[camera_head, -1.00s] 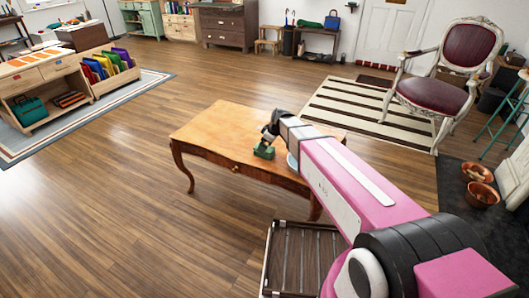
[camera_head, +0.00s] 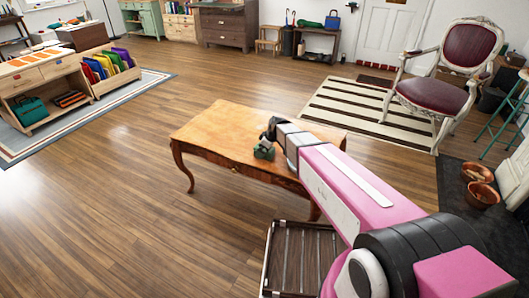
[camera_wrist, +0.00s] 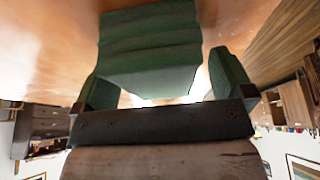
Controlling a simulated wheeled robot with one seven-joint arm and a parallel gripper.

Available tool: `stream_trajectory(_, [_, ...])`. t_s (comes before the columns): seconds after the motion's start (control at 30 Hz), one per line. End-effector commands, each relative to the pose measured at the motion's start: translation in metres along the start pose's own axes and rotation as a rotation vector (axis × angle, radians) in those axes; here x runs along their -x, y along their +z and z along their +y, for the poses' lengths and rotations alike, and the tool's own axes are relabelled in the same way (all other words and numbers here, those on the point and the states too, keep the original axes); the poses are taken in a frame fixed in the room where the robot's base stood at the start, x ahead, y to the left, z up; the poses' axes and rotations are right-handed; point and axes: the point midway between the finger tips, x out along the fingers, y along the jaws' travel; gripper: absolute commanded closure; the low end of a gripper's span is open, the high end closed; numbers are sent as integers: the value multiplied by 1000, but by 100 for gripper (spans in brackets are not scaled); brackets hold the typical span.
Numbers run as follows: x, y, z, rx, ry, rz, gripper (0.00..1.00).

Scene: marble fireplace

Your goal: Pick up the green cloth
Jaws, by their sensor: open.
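The green cloth (camera_wrist: 150,50) fills the upper middle of the wrist view, with soft folds across it, against the orange-brown wooden table top. My gripper (camera_wrist: 162,72) is open, with one greenish finger on each side of the cloth's near part. The left finger is partly hidden by the cloth. I cannot tell whether either finger touches it. In the head view my gripper (camera_head: 264,152) is low over the front right part of the wooden table (camera_head: 215,130). There the green of the fingers and of the cloth cannot be told apart.
My arm hides the table's right side. A striped rug (camera_head: 340,105) and a red armchair (camera_head: 465,65) stand beyond it to the right. A slatted dark item (camera_head: 300,255) is in front. Open wooden floor (camera_head: 110,200) lies to the left.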

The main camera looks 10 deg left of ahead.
Motion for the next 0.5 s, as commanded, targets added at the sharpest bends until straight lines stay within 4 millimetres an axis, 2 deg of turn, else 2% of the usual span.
stream_trajectory(0.37, [-2,1,0,0,0,0,1])
stream_trajectory(0.4, [-2,1,0,0,0,0,4])
stream_trajectory(0.47, [-2,1,0,0,0,0,24])
stream_trajectory(0.5, [-2,1,0,0,0,0,37])
